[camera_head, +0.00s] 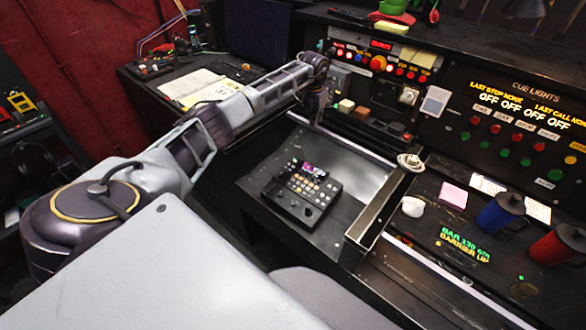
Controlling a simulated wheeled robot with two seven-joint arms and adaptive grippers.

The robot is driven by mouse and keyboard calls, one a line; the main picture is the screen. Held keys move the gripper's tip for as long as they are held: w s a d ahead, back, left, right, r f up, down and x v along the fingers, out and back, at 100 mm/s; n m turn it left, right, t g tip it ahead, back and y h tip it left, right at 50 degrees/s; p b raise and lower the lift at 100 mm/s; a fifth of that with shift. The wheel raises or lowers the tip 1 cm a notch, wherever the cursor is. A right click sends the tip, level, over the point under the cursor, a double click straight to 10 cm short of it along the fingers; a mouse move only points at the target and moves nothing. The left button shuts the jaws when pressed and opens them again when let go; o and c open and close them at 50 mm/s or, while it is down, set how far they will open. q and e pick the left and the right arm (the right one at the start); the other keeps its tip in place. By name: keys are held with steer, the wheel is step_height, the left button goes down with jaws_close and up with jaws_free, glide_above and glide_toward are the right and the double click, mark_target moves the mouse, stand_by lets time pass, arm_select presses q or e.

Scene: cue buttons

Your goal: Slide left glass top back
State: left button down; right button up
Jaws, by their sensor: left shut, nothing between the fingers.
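A greyish reflective panel (345,170), which looks like the left glass top, lies in the desk recess in the middle of the head view. My left arm reaches in from the left over the desk. My left gripper (318,110) points down near the panel's far left corner, shut and empty. I cannot tell whether its fingertips touch the panel. My right gripper is out of view.
A black button console (302,192) sits in front of the panel. Open papers (195,85) lie at the back left. A cue lights board (515,125) stands at the right. Blue (502,212) and red (560,243) mugs, a white bowl (413,206) and a pink pad (453,195) are at right.

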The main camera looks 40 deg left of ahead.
arm_select(q)
steer(key=shift+r+p, duration=0.65)
steer(key=shift+r, duration=0.6)
